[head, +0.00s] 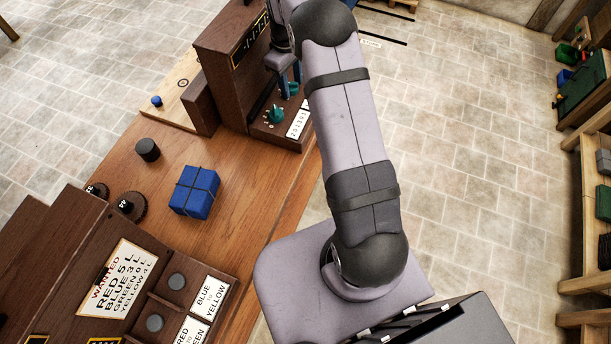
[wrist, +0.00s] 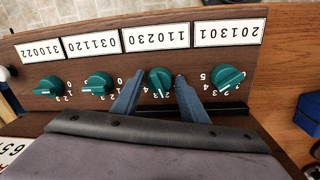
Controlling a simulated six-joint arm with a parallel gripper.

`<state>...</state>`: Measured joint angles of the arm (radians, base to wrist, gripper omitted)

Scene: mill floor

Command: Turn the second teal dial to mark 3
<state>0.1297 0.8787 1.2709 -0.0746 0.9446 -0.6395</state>
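A row of teal dials runs along a dark wooden panel in the wrist view, each near a white number card seen upside down. My gripper (wrist: 158,84) has its two blue fingers on either side of the dial by the 110230 card (wrist: 160,81), second from the right. The fingers stand apart, with small gaps to the dial. Its white pointer line and some scale digits show, but I cannot tell the exact mark. The rightmost dial (wrist: 228,78) is clear of the fingers. In the head view, my gripper (head: 290,79) is partly hidden by my arm; the nearest dial (head: 274,115) shows.
Two more teal dials (wrist: 98,84) (wrist: 48,86) lie left of the fingers. The wooden cabinet (head: 222,45) rises behind the panel. A blue strapped box (head: 194,192), a black cylinder (head: 147,150) and dark knobs stand on the bench, away from the gripper.

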